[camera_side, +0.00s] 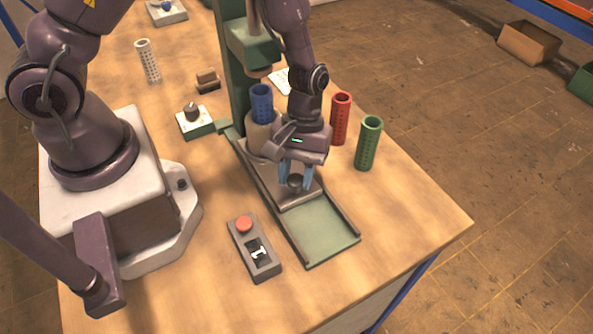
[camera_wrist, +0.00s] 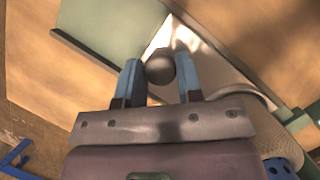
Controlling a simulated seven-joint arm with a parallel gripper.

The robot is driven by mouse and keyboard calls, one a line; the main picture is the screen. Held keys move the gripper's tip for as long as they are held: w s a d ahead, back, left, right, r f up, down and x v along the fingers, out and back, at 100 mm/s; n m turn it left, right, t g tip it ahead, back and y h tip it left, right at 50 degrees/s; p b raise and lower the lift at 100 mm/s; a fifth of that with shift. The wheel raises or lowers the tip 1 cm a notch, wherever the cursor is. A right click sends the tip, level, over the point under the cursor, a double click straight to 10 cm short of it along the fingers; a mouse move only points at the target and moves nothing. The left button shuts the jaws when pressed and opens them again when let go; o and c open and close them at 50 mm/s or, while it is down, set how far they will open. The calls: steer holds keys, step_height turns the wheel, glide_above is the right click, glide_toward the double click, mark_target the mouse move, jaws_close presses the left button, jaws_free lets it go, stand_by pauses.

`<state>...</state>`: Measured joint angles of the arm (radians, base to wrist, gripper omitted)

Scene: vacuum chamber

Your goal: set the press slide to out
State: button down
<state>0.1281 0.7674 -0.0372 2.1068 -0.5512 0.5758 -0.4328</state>
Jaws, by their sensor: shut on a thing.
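The press slide (camera_side: 309,194) is a metal plate in a green railed track (camera_side: 325,232). The track's front end is bare, and the slide lies behind it, toward the green press (camera_side: 236,70). The slide also shows shiny in the wrist view (camera_wrist: 205,50). Its dark round knob (camera_side: 295,182) is between the blue fingers of my gripper (camera_wrist: 160,75), which is shut on it. A pale round holder (camera_side: 259,136) stands behind my gripper with a blue perforated tube (camera_side: 262,103) in it. My gripper hides part of the slide and holder.
A control box (camera_side: 262,262) with a red button and a switch lies left of the track. Red (camera_side: 340,118) and green (camera_side: 368,143) perforated tubes stand on the right. A small box with a dark knob (camera_side: 195,121) is at left. The table front is clear.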

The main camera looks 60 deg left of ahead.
steer(key=d, duration=1.1)
steer(key=shift+d, duration=0.4)
steer(key=c, duration=1)
jaws_free()
steer(key=shift+o, duration=1.1)
steer(key=v, duration=1.3)
